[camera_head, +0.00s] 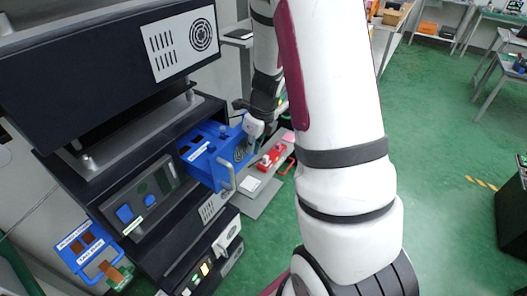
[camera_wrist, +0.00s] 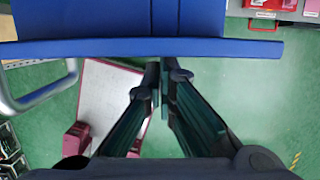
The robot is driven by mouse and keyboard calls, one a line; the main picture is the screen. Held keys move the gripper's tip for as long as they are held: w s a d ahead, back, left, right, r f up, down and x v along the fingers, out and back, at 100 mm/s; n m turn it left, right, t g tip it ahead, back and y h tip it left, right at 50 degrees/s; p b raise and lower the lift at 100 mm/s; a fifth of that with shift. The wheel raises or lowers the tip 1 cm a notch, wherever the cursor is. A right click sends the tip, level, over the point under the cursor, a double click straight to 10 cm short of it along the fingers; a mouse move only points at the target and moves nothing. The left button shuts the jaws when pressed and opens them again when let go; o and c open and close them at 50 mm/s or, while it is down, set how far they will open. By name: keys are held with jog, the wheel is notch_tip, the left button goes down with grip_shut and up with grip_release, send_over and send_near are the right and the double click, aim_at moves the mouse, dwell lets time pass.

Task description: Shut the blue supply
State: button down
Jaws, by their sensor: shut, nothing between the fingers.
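The blue supply (camera_head: 212,156) is a blue drawer-like unit sticking out of a dark rack in the head view. It has a metal handle (camera_head: 228,176) on its front face. In the wrist view the blue supply (camera_wrist: 140,48) fills the top as a wide panel, with the handle (camera_wrist: 42,98) at the left. My gripper (camera_wrist: 164,72) is shut and empty, its fingertips close to the blue front edge. I cannot tell whether they touch it. In the head view my gripper (camera_head: 254,124) is at the far front corner of the supply, partly hidden.
The rack (camera_head: 60,190) holds a panel with blue switches (camera_head: 125,213) and further units below.

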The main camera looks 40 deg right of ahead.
aim_at(222, 129)
jog(key=w+a, duration=0.1)
jog(key=w, duration=0.2)
jog(key=w+a+b, duration=0.1)
jog(key=w, duration=0.2)
jog(key=w+a, duration=0.1)
jog(key=w, duration=0.2)
jog(key=shift+w+b, duration=0.3)
jog(key=shift+b, duration=0.1)
jog(key=shift+w+a, duration=0.25)
jog(key=shift+w, duration=0.4)
